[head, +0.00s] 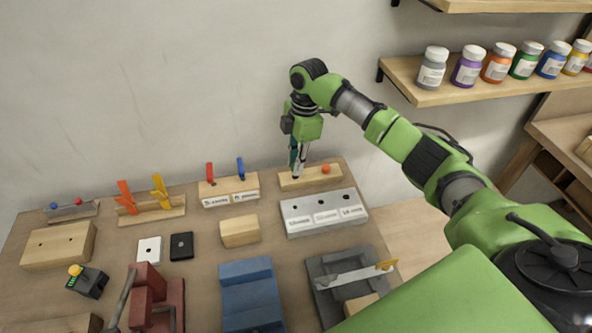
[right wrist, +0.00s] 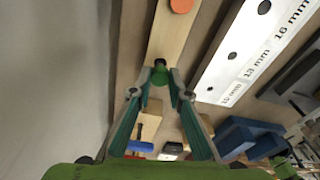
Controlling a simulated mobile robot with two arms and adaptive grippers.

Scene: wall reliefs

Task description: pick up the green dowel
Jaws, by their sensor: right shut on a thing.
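The green dowel (right wrist: 160,72) shows end-on between my right fingertips in the right wrist view. My right gripper (right wrist: 160,83) is shut on it; the fingers sit on either side. In the head view my right gripper (head: 298,168) points down at the left part of a pale wooden block (head: 312,180), which also shows in the right wrist view (right wrist: 172,40). The fingers hide the dowel in the head view, and I cannot tell if its lower end is in the block. My left gripper is not in view.
An orange dowel (head: 326,169) stands in the same block, right of the gripper. A grey block with labelled holes (head: 322,226) lies just in front. The wall is close behind; a shelf of jars (head: 425,98) hangs right.

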